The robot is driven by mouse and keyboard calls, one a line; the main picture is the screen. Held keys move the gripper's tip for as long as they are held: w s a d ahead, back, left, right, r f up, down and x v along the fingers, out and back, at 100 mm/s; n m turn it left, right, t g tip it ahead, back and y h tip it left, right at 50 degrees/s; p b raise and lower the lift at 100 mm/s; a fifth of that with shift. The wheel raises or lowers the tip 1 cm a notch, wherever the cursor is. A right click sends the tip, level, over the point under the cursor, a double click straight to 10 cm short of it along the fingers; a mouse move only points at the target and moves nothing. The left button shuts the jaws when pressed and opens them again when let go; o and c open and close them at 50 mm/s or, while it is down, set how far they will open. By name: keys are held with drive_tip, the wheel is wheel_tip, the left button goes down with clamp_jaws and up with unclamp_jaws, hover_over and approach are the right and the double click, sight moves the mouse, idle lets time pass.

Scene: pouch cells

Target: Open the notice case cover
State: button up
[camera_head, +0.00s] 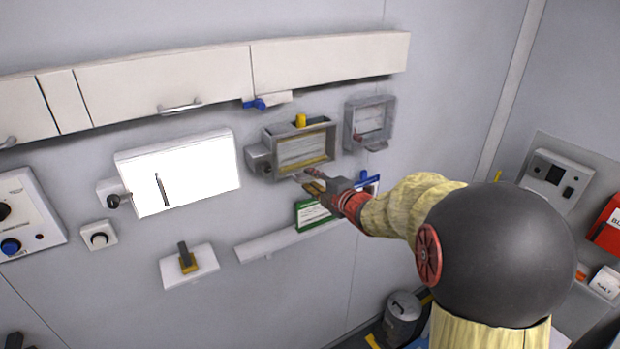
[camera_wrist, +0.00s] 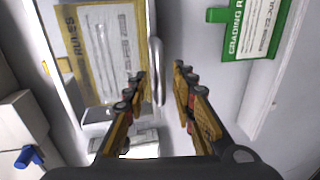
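The notice case (camera_head: 333,142) is a grey framed box on the wall, with a pale, yellow-bordered sheet inside headed "RULES" in the wrist view (camera_wrist: 108,45). A slim pale bar handle (camera_wrist: 156,70) runs along the case's edge nearest my gripper. The cover looks closed over the sheet, though its clear pane is hard to make out. My gripper (camera_head: 314,184) is at the lower edge of the case. In the wrist view my gripper (camera_wrist: 160,78) is open, with its fingers apart on either side of the handle; contact cannot be told.
A green-headed grading sheet (camera_head: 312,214) and a white ledge (camera_head: 270,247) lie below the case. A grey box (camera_head: 259,157) adjoins its left side. A smaller grey case (camera_head: 388,122) is to the right. White cabinets (camera_head: 330,58) project above. A bright white panel (camera_head: 205,180) is at left.

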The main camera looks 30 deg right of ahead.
drive_tip(key=shift+w+f, duration=0.15)
drive_tip(key=shift+w, duration=0.5)
drive_tip(key=c, duration=0.3)
clamp_jaws()
